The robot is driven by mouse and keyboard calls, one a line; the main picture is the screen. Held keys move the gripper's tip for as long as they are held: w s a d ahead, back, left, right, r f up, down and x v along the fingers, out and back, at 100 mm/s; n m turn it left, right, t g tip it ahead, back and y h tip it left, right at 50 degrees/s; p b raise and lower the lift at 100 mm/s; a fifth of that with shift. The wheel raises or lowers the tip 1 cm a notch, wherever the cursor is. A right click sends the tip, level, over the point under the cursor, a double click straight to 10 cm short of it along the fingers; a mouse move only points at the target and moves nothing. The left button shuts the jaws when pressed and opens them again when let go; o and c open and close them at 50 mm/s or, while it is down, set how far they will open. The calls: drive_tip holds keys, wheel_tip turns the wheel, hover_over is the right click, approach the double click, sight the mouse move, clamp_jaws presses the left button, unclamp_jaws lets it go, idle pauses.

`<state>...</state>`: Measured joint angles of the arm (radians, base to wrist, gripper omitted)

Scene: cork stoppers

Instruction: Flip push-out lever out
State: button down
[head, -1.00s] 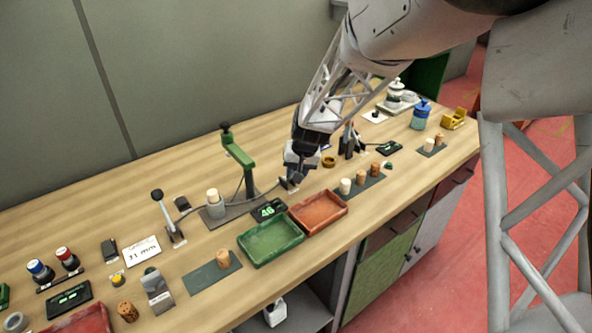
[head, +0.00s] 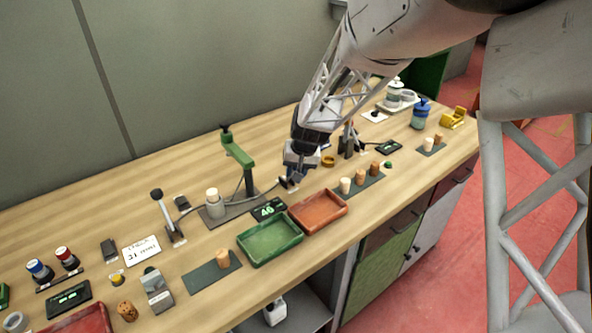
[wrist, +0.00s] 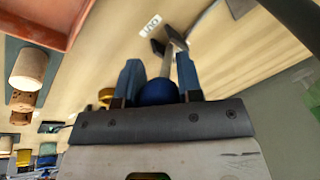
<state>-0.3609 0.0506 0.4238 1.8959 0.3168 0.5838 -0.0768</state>
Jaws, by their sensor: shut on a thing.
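My gripper (head: 289,182) is low over the bench near the middle, right of the green-armed stand (head: 238,155). In the wrist view its two blue fingers (wrist: 160,72) are shut around the dark blue ball knob (wrist: 158,92) of the push-out lever. The lever's metal rod (wrist: 168,62) runs from the knob to a dark bracket beside a small white label (wrist: 149,26). In the head view my gripper hides most of the lever. A pale cylinder (head: 212,196) stands on the dark base left of the green stand.
A green tray (head: 270,259) and an orange tray (head: 337,220) lie in front of my gripper. Corks (head: 345,185) stand on a dark mat to the right. A black-knobbed lever (head: 171,227) stands left. A display (head: 269,209) reads 46. A thin cable or rod curves towards my gripper.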

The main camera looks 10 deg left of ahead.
drive_tip(key=shift+f, duration=0.2)
idle(0.3)
drive_tip(key=c, duration=0.8)
unclamp_jaws()
drive_tip(key=shift+r, duration=0.1)
drive_tip(key=shift+r, duration=0.15)
drive_tip(key=shift+v, duration=3.75)
